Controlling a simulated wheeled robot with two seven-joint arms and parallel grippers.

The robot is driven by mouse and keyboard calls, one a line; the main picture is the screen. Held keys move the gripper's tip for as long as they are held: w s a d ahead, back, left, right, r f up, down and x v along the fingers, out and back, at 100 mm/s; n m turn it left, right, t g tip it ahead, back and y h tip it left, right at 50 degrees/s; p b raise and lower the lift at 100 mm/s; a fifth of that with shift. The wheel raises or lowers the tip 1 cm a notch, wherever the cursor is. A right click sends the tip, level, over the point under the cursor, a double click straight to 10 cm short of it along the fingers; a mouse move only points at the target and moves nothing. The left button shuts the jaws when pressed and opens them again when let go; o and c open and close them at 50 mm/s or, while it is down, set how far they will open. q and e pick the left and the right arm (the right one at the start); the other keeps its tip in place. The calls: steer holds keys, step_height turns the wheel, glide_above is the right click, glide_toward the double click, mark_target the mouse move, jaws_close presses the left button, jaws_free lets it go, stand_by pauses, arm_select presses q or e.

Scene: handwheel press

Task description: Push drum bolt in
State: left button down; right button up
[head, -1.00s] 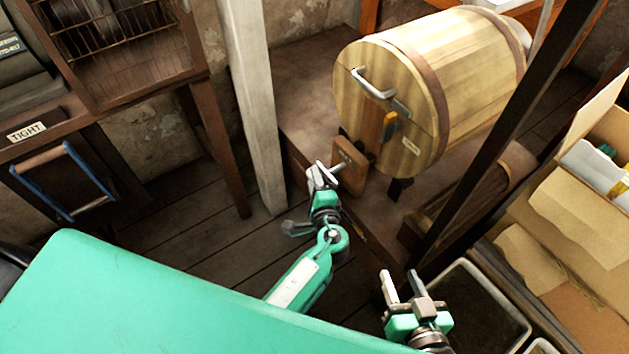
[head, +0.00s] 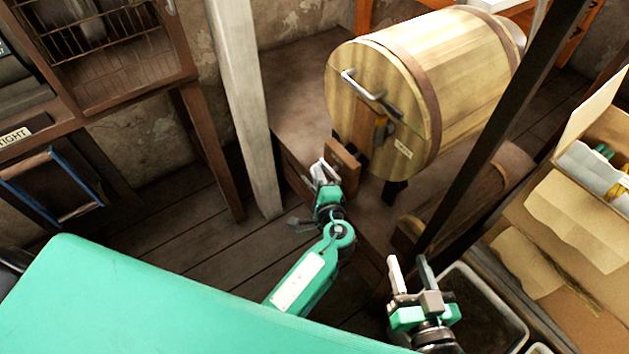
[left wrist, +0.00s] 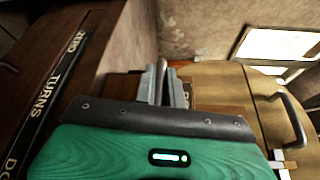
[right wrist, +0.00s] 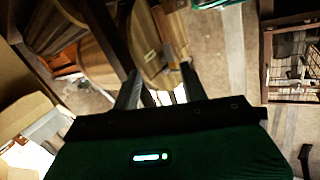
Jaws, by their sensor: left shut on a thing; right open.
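A small wooden block (head: 342,166) stands beside the drum's lower left edge. My left gripper (head: 322,170) is right at this block. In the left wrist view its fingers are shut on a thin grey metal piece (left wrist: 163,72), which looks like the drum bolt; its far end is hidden. My right gripper (head: 408,270) is open and empty, low in front of the stand; its spread fingers show in the right wrist view (right wrist: 155,92).
A pale post (head: 243,110) stands left of the stand. A dark slanted post (head: 495,130) crosses in front of the drum. A dark bin (head: 485,305) and an open cardboard box (head: 590,200) are at the right. The plank floor at left is clear.

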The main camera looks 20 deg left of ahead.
arm_select(q)
steer(key=shift+d, duration=0.1)
steer(key=c, duration=1.5)
jaws_free()
steer(key=shift+w, duration=0.15)
arm_select(e)
steer(key=shift+w+r, duration=0.1)
arm_select(q)
steer(key=shift+s+d, duration=0.1)
steer(key=shift+s, duration=0.1)
steer(key=p+v, duration=0.1)
steer(key=v, duration=1.2)
steer(key=shift+s+d, duration=0.15)
steer(key=shift+d, duration=0.05)
arm_select(e)
steer(key=shift+s+a+f+g, duration=0.1)
steer(key=shift+s+f+g, duration=0.5)
steer(key=shift+f, duration=0.25)
steer(key=shift+s+a+f+g, duration=0.1)
steer(key=shift+s+f+g, duration=0.45)
steer(key=shift+f, duration=0.25)
steer(key=shift+w, duration=0.1)
